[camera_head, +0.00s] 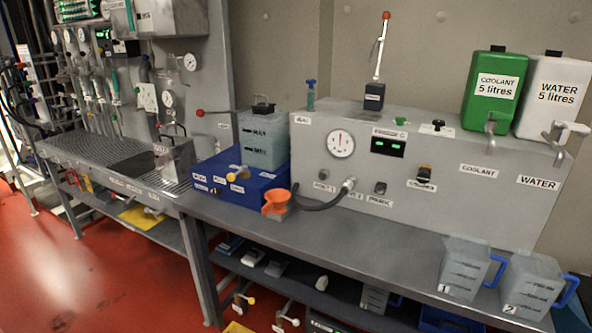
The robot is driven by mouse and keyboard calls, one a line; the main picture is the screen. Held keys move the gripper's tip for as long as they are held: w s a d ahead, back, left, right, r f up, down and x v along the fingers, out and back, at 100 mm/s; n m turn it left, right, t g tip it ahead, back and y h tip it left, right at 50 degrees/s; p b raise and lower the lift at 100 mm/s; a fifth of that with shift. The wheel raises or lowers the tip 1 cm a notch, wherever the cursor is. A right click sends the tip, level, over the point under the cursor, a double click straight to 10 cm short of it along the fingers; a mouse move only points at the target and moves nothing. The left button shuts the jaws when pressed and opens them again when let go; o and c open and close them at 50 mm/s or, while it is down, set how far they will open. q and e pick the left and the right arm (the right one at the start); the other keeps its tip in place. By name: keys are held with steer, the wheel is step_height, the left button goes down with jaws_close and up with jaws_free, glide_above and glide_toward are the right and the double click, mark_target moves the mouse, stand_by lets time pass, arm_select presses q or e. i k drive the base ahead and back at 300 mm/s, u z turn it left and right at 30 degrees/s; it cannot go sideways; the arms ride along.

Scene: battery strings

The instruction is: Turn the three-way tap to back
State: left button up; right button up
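A blue box (240,186) stands on the grey bench, with several small white labels on its front that are too small to read surely. A small tap with a pale yellow lever end (232,177) sits on the front of this box. It looks like the three-way tap, but I cannot tell which way it is set. A translucent grey tank (264,140) marked with level lines stands on the box. An orange funnel (276,201) is at the box's right front corner. Neither of my grippers shows in the head view.
A grey panel unit (420,195) with a gauge (340,144) stands right of the box. A black hose (320,203) runs in front of it. Jug 1 (463,270) and jug 2 (528,287) stand front right. The bench (345,240) between funnel and jugs is clear.

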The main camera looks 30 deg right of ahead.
mark_target(231, 176)
steer(key=z, duration=1.05)
steer(key=k, duration=1.15)
steer(key=u, duration=0.6)
steer(key=i, duration=1.95)
steer(key=z, duration=0.55)
